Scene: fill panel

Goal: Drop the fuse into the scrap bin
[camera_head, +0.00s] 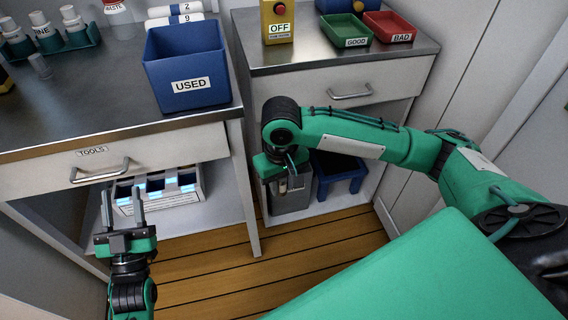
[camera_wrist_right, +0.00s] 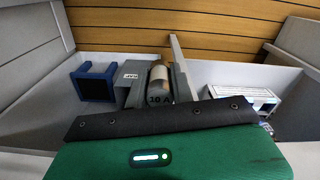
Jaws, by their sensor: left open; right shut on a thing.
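The fuse is a pale cylinder marked "10 A" (camera_wrist_right: 159,86) with a tan end. It sits between the fingers of my right gripper (camera_wrist_right: 163,88), which is shut on it. In the head view my right gripper (camera_head: 284,186) points down under the right-hand counter, above a grey bin (camera_head: 292,203). That bin, which looks like the scrap bin, also shows in the right wrist view with a small label (camera_wrist_right: 130,76), too small to read surely. The bin's inside is mostly hidden by the gripper. My left gripper (camera_head: 123,210) is open and empty at the lower left.
A blue stool-like thing (camera_head: 340,172) stands right of the grey bin. A blue "USED" bin (camera_head: 188,66) is on the left counter. Green "GOOD" (camera_head: 346,29) and red "BAD" (camera_head: 390,26) trays are on the right counter. A white box (camera_head: 160,197) is on the lower left shelf.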

